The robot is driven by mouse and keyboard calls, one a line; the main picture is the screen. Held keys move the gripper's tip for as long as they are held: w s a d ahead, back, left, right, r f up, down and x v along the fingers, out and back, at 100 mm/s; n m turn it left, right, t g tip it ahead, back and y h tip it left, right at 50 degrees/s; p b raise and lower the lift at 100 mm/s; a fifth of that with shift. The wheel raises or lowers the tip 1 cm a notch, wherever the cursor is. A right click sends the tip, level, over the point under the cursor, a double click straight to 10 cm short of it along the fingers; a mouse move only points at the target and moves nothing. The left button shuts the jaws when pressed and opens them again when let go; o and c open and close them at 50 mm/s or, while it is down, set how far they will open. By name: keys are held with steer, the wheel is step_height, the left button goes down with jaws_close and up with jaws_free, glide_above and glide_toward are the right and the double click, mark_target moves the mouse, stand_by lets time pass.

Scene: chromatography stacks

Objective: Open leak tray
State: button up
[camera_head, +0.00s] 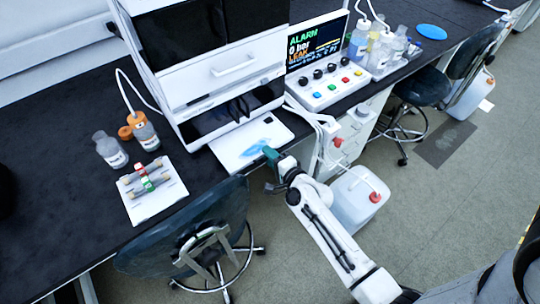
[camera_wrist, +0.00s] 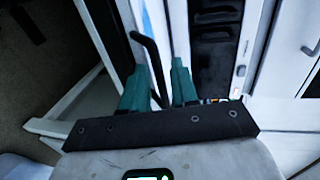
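The leak tray (camera_head: 238,152) is a flat white tray that sticks out from the bottom of the instrument stack (camera_head: 205,70), with a blue liquid patch (camera_head: 256,146) on it. My gripper (camera_head: 270,156) is at the tray's front edge, on its right side. In the wrist view my gripper (camera_wrist: 159,72) has its two green fingers apart. A bent black bar handle (camera_wrist: 150,48) runs between them, close to the left finger. Whether the fingers touch it is hard to tell. The join between handle and tray is not clear.
A control panel (camera_head: 319,72) shows ALARM and LEAK to the right of the stack. Bottles and a white plate with small fittings (camera_head: 152,190) are on the bench at left. A stool (camera_head: 190,235) stands in front. A white canister (camera_head: 358,196) stands on the floor beside my arm.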

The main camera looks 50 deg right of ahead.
steer(key=v, duration=1)
steer(key=shift+s+b, duration=0.35)
steer(key=shift+b, duration=0.05)
steer(key=shift+a, duration=0.15)
